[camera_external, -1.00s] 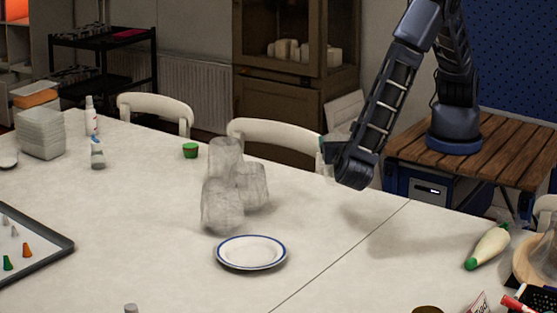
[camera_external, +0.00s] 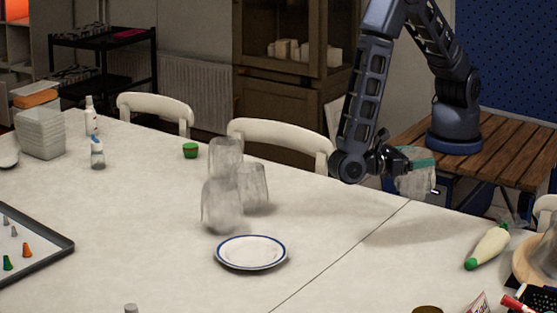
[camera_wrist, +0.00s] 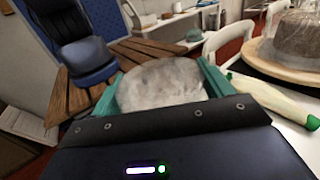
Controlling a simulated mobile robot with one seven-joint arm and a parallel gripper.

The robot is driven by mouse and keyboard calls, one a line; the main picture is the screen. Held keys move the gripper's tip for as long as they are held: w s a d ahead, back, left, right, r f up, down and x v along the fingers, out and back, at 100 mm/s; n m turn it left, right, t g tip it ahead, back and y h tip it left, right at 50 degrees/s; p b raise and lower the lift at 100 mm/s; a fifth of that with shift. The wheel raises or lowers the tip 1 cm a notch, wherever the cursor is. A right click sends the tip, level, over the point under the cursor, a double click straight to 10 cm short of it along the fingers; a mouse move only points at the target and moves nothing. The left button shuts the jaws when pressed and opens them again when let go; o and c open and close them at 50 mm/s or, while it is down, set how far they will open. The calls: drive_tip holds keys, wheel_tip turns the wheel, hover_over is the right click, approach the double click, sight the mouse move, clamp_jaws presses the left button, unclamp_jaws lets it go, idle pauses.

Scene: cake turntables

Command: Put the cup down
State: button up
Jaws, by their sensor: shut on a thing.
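My gripper (camera_external: 424,163) is shut on a clear, greyish cup (camera_external: 414,184). It holds the cup in the air, near the table's far right edge and in front of my wooden-topped base. In the wrist view the cup (camera_wrist: 160,84) sits between the two green fingers (camera_wrist: 160,90), and its lower part is hidden by the gripper body. The white table (camera_external: 330,225) lies below and to the left. Three similar clear cups (camera_external: 222,205) stand grouped near the table's middle.
A blue-rimmed white plate (camera_external: 251,252) lies in front of the cups. A white bottle with a green tip (camera_external: 487,248) lies at the right, also in the wrist view (camera_wrist: 272,98). A covered cake (camera_wrist: 288,42) stands beyond. The table between plate and bottle is clear.

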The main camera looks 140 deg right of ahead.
drive_tip(key=w+a+r+m+t+y, duration=0.7)
drive_tip(key=w+a+r+m+t, duration=0.35)
drive_tip(key=t, duration=0.45)
wheel_tip(320, 180, down, 19)
drive_tip(key=d, duration=0.1)
drive_tip(key=shift+w+d, duration=0.25)
drive_tip(key=shift+w, duration=0.15)
drive_tip(key=o, duration=1.5)
drive_tip(key=shift+r, duration=0.1)
